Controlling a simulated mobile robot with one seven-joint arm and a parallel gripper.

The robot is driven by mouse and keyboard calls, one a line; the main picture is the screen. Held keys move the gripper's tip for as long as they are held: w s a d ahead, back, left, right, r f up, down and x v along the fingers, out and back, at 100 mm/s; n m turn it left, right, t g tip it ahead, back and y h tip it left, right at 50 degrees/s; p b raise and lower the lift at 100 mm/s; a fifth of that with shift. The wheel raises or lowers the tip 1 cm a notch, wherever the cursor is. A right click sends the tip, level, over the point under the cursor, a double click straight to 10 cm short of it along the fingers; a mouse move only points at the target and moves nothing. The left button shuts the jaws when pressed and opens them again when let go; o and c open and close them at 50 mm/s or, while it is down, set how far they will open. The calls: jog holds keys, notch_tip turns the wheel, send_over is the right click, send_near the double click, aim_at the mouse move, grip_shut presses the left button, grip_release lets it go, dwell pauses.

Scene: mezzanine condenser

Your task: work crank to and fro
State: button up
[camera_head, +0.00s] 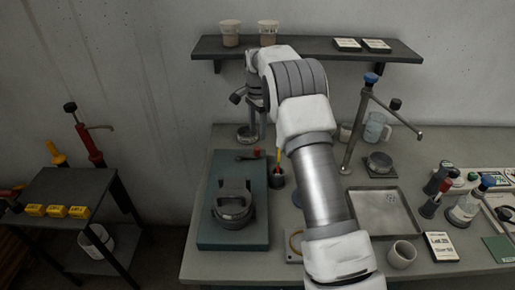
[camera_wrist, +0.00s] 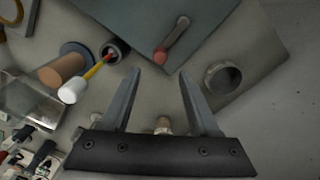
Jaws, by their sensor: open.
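The crank (camera_head: 247,155) is a short dark arm with a red knob, near the back edge of a teal board (camera_head: 260,228). It also shows in the wrist view (camera_wrist: 178,34), its red knob toward my gripper. My gripper (camera_wrist: 159,72) is open, with nothing held between its fingers. In the wrist view the knob lies just beyond the fingertips, apart from them. In the head view my arm hides most of the gripper. A dark grey fixture (camera_head: 234,208) sits on the front of the board.
A dark cup (camera_head: 277,179) with a yellow-and-red tool stands right of the board. A metal ring-shaped vessel (camera_wrist: 222,77) stands beside the crank. A stand (camera_head: 354,140), a metal tray (camera_head: 384,212) and a cup (camera_head: 401,254) lie right. A shelf (camera_head: 320,47) hangs behind.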

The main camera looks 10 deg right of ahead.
aim_at(257, 148)
notch_tip(257, 148, down, 9)
jog(key=shift+f+p, duration=0.1)
jog(key=shift+p, duration=0.25)
grip_shut()
dwell(1.3)
